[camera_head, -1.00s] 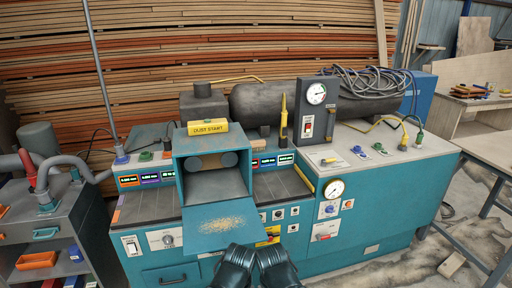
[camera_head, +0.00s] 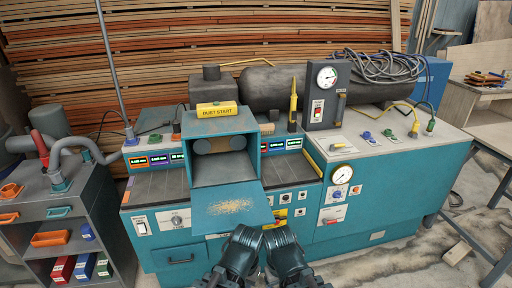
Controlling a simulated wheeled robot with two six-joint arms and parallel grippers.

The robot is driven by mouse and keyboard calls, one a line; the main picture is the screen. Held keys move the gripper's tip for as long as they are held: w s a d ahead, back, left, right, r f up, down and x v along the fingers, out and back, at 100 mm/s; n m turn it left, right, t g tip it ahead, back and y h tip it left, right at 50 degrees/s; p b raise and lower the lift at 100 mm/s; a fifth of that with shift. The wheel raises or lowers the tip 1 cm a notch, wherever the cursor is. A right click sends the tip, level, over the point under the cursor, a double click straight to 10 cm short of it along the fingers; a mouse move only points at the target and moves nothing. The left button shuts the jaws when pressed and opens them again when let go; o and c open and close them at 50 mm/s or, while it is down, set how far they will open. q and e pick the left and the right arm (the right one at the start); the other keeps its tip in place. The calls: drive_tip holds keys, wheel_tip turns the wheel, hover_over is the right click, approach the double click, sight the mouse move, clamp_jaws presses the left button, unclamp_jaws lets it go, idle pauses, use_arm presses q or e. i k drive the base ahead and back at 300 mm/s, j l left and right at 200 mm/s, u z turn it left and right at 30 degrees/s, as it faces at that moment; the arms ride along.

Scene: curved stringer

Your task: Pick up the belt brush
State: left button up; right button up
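A slim upright tool with a yellow top and dark lower part (camera_head: 293,104) stands on the machine top, left of the gauge box; it may be the belt brush, but I cannot tell for sure. My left gripper (camera_head: 243,236) and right gripper (camera_head: 278,238) are dark and close together at the bottom centre, in front of the teal flap. Both are well below and apart from the tool. Their fingers are too dark and small to show whether they are open. Nothing is visibly held.
The teal machine (camera_head: 170,222) has an open hood with a lowered flap (camera_head: 228,207) bearing sawdust. A gauge box (camera_head: 325,95) and coiled cables (camera_head: 375,66) are at the back. A grey shelf cart (camera_head: 100,225) stands left, a workbench (camera_head: 490,105) right.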

sight(266, 129)
drive_tip(key=i+j+z, duration=0.35)
drive_tip(key=i, duration=0.2)
drive_tip(key=i+l+z, duration=0.15)
drive_tip(key=z, duration=0.25)
drive_tip(key=i+z, duration=0.4)
drive_tip(key=i+l+u, duration=0.15)
drive_tip(key=i, duration=0.15)
drive_tip(key=i+u, duration=0.1)
drive_tip(key=i, duration=0.2)
drive_tip(key=i+j+u, duration=0.1)
drive_tip(key=i+u, duration=0.45)
drive_tip(key=k+j, duration=0.05)
